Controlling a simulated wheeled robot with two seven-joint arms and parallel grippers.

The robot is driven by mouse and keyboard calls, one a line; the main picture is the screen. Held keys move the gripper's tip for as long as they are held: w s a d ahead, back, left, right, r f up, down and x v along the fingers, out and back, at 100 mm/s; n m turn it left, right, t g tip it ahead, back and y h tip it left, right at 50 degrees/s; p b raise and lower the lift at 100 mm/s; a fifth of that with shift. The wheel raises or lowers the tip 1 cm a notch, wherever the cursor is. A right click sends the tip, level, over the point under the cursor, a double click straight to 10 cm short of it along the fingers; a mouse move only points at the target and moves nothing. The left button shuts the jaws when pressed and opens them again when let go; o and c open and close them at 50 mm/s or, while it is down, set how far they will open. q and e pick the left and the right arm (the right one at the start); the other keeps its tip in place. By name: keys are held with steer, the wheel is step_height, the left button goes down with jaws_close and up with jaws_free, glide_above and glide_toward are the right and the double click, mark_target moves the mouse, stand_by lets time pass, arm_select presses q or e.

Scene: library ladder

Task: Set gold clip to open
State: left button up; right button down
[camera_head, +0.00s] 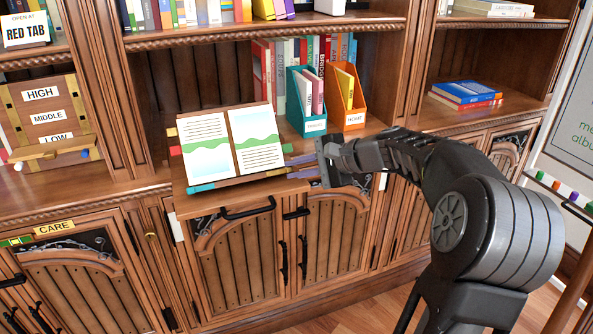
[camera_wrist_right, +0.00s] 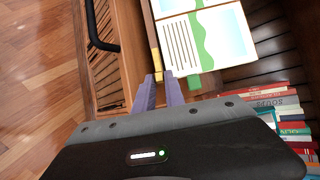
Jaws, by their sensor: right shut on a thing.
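An open book (camera_head: 230,145) with green-banded pages lies on a pull-out wooden shelf (camera_head: 240,196), with coloured tabs along its edges. My right gripper (camera_head: 290,167) is at the book's right side, its purplish fingers pointing at the edge. In the right wrist view its fingertips (camera_wrist_right: 163,78) are close together, closed on a small gold clip (camera_wrist_right: 157,62) at the book's edge. The fingers hide part of the clip, and I cannot tell its setting. A green tab (camera_wrist_right: 193,82) is beside the fingers. My left gripper is not in view.
A teal file holder (camera_head: 305,105) and an orange one (camera_head: 347,98) stand behind the gripper. Cabinet doors with a dark handle (camera_head: 248,209) are below the shelf. A HIGH/MIDDLE/LOW board (camera_head: 48,118) is at left. The floor at front is clear.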

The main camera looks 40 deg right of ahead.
steer(key=c, duration=1.4)
jaws_free()
steer(key=shift+f, duration=0.1)
